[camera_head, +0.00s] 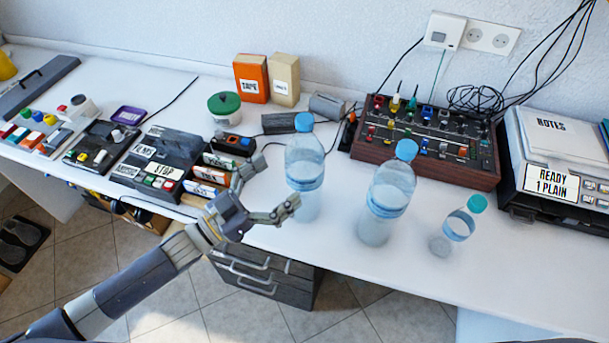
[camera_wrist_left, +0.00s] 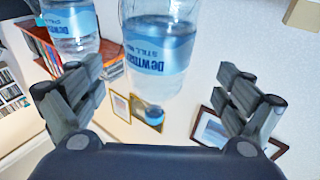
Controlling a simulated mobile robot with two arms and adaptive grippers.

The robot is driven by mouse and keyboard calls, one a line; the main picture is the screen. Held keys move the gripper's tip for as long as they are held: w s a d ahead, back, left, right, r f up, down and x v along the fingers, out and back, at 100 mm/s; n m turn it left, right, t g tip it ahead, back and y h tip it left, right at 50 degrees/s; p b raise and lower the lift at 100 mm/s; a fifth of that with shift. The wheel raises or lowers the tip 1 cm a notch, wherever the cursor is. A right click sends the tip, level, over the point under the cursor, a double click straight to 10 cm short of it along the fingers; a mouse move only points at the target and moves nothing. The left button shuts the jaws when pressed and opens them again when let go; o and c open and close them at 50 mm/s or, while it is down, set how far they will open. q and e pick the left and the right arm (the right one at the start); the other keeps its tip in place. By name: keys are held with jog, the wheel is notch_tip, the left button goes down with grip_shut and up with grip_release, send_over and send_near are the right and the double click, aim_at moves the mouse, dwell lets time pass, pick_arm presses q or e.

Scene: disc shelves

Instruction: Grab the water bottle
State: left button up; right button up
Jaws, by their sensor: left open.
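Three clear water bottles stand upright on the white desk. The left bottle (camera_head: 305,165) has a blue cap and a blue label band. The middle bottle (camera_head: 388,200), also blue-capped, stands to its right, and a small bottle (camera_head: 460,226) with a teal cap is further right. My left gripper (camera_head: 271,186) is open and empty just left of the left bottle, apart from it. In the left wrist view a bottle (camera_wrist_left: 160,50) shows ahead between the spread fingers (camera_wrist_left: 160,84), and another bottle (camera_wrist_left: 72,30) shows at the upper left. My right gripper is out of view.
A switch panel (camera_head: 428,140) stands behind the bottles. Button boxes (camera_head: 158,165) and a green-lidded jar (camera_head: 224,108) are left of my gripper. A device with a sign (camera_head: 555,160) is at the right. The desk in front of the bottles is clear.

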pick_arm(q)
jog(key=shift+x, duration=1)
jog(key=p+x, duration=0.1)
jog(key=x, duration=0.4)
jog(key=shift+s+d+p, duration=0.1)
jog(key=shift+p, duration=0.3)
jog(key=shift+d+f, duration=0.15)
jog(key=c, duration=2.1)
jog(key=shift+r, duration=0.4)
jog(key=shift+c, duration=0.4)
jog(key=shift+w, duration=0.2)
